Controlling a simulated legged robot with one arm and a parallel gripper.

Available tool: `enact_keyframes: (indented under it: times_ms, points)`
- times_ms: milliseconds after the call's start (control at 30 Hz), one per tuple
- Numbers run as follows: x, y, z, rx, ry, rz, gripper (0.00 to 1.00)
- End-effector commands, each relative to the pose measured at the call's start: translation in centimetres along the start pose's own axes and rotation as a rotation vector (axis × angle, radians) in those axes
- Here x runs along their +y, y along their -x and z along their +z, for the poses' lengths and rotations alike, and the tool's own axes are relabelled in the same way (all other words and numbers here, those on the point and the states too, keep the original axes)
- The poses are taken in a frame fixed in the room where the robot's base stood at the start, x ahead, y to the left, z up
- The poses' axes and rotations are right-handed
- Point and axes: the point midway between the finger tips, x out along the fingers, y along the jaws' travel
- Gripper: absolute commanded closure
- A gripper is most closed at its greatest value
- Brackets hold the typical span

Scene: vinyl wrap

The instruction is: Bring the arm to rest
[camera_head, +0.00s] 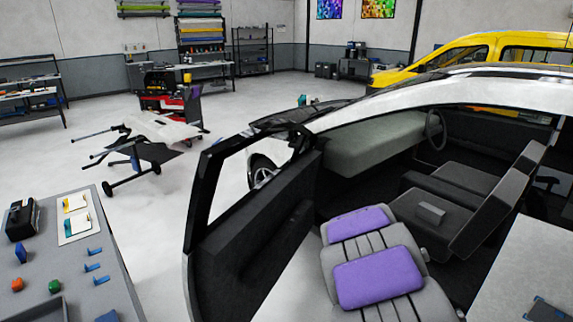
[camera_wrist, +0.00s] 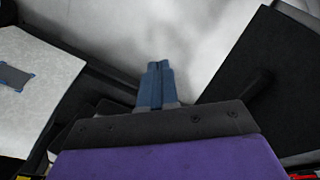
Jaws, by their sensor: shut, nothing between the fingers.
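My gripper (camera_wrist: 157,68) shows in the wrist view as two blue fingers side by side, pressed together with nothing between them. They stand out over a pale, blurred surface, and I see no contact with anything.
A tool table (camera_head: 95,232) stands at left, a white tabletop (camera_head: 520,265) at right. A dark panel (camera_wrist: 262,85) shows in the wrist view. Floor (camera_head: 228,120) beyond is open.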

Motion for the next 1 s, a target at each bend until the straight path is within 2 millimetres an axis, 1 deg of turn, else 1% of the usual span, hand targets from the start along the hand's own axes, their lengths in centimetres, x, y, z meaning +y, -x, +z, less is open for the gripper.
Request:
enact_keyframes:
  times_ms: [33, 200, 267, 400, 467, 500, 667, 700, 800, 900, 1000]
  points:
    - [0.3, 1.8, 1.2, -0.006, -0.009, -0.002, 1.0]
    - [0.7, 6.3, 6.2, -0.056, -0.033, -0.018, 1.0]
    - [0.8, 7.7, 8.0, -0.076, -0.038, -0.027, 1.0]
    - [0.6, 10.7, 12.8, -0.121, -0.04, -0.046, 1.0]
    - [0.6, 11.8, 14.8, -0.138, -0.036, -0.053, 1.0]
    - [0.5, 12.5, 16.2, -0.15, -0.032, -0.059, 1.0]
    - [0.2, 14.8, 22.0, -0.202, -0.007, -0.078, 1.0]
    - [0.1, 15.3, 23.5, -0.217, 0.001, -0.08, 1.0]
    - [0.1, 16.2, 26.8, -0.244, 0.026, -0.086, 1.0]
    - [0.1, 16.8, 29.6, -0.271, 0.049, -0.085, 1.0]
    - [0.2, 17.1, 31.5, -0.288, 0.067, -0.083, 1.0]
